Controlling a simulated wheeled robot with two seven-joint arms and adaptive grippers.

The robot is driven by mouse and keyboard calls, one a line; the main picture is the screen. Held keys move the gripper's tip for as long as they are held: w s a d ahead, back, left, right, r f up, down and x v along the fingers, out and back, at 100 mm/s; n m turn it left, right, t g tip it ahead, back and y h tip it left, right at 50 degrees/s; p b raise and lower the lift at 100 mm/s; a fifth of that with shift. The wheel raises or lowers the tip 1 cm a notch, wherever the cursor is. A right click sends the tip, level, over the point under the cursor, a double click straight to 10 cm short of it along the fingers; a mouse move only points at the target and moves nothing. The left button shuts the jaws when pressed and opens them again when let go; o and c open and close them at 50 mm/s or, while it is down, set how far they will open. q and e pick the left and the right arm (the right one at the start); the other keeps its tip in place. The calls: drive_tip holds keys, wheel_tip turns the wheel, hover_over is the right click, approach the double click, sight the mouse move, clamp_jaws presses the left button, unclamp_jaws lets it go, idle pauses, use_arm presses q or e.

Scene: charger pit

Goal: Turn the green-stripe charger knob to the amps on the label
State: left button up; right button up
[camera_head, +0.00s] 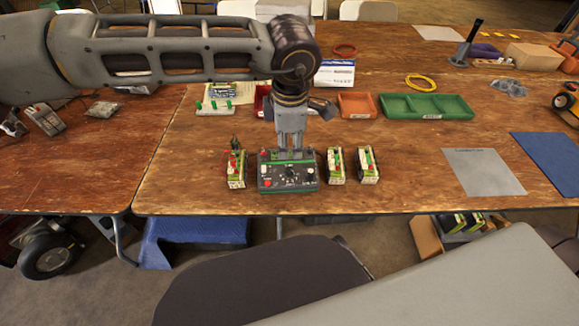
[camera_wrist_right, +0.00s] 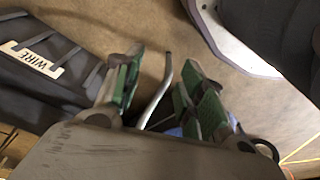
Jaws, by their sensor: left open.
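The charger (camera_head: 270,184) is a dark box with a green band, standing near the front edge of the wooden table. Its dark knob with a white mark (camera_head: 290,176) is in the middle of the face. My left gripper (camera_head: 290,154) points down at the charger's back part, just behind the knob; it is open, and contact is unclear. A battery pack (camera_head: 237,170) stands left of the charger, and two more packs (camera_head: 336,167) (camera_head: 367,166) stand to its right. Label writing is too small to read. My right gripper (camera_wrist_right: 155,95) is open and empty, over the floor.
Behind my left gripper are an orange tray (camera_head: 357,105), a green tray (camera_head: 440,112) and a white box (camera_head: 336,74). A grey sheet (camera_head: 483,172) and a blue mat (camera_head: 551,158) lie at right. The right wrist view shows a dark bin labelled WIRE (camera_wrist_right: 45,75).

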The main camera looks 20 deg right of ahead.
sight(290, 170)
use_arm(q)
drive_tip(key=f, duration=0.3)
drive_tip(key=w+f, duration=0.1)
drive_tip(key=f, duration=0.3)
drive_tip(key=f+b, duration=0.1)
drive_tip(key=f, duration=0.2)
drive_tip(key=shift+w+d+f, duration=0.25)
drive_tip(key=shift+w, duration=0.15)
drive_tip(key=shift+w+f, duration=0.2)
drive_tip(key=shift+f, duration=0.8)
use_arm(e)
drive_tip(key=r, duration=0.3)
drive_tip(key=shift+s+a+r, duration=0.15)
drive_tip(key=shift+a+r, duration=0.25)
use_arm(q)
drive_tip(key=shift+c, duration=0.8)
clamp_jaws()
use_arm(e)
drive_tip(key=shift+w+r, duration=0.1)
drive_tip(key=shift+w, duration=0.15)
